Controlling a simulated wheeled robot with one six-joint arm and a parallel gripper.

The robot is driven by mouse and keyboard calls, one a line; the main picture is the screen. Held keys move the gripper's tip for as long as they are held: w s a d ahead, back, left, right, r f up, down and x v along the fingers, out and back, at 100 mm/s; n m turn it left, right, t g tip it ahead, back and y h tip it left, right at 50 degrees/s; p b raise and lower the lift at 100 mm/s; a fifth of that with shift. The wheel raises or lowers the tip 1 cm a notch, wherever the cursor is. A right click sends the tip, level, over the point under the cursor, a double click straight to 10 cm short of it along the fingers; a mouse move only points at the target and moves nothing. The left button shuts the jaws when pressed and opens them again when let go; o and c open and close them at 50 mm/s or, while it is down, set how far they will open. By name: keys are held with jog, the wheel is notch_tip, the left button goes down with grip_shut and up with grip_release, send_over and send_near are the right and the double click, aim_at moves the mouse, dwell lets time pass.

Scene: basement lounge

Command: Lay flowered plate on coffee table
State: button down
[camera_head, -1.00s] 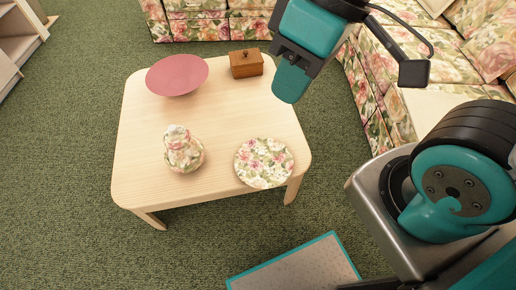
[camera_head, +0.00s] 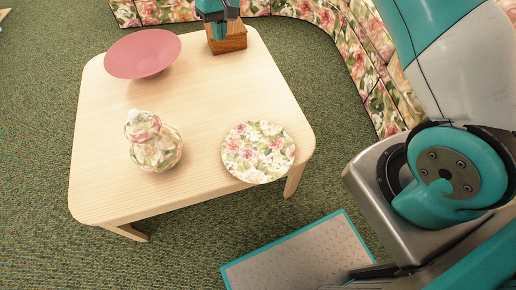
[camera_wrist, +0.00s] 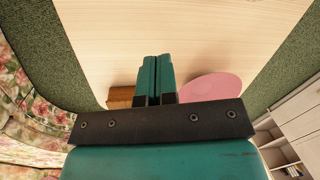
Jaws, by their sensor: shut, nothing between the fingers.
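The flowered plate (camera_head: 258,152) lies flat on the coffee table (camera_head: 200,110), at its front right near the edge. My gripper (camera_head: 216,22) is at the far side of the table, in front of or above the wooden box, well away from the plate. In the wrist view the two teal fingers of my gripper (camera_wrist: 157,80) are together with nothing between them. The plate does not show in the wrist view.
A flowered lidded jar (camera_head: 153,145) stands at the table's front left. A pink bowl (camera_head: 142,53) is at the back left. A wooden box (camera_head: 228,38) is at the back right, partly hidden by my gripper. A flowered sofa (camera_head: 310,12) curves behind. The table's middle is clear.

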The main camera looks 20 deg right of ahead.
aim_at(259, 156)
jog(key=w+d+f+m+b, duration=0.1)
jog(key=f+b, duration=0.1)
jog(key=f, duration=0.8)
jog(key=w+d+f+m+b, duration=0.1)
jog(key=w+d+f+b, duration=0.1)
jog(key=f, duration=0.8)
jog(key=w+d+f+m+g+h+b, duration=0.1)
jog(key=w+f+b, duration=0.1)
jog(key=f, duration=0.8)
jog(key=shift+w+d+f+b, duration=0.15)
jog(key=shift+d+b, duration=0.2)
jog(key=shift+b, duration=0.25)
jog(key=shift+f, duration=0.15)
jog(key=s+a, duration=0.1)
jog(key=s, duration=0.7)
jog(key=s+p, duration=0.1)
jog(key=s, duration=0.8)
jog(key=s+a+p, duration=0.1)
jog(key=s, duration=0.7)
jog(key=shift+s+a, duration=0.15)
jog(key=shift+a, duration=0.15)
jog(key=shift+f+b, duration=0.35)
jog(key=shift+f, duration=0.5)
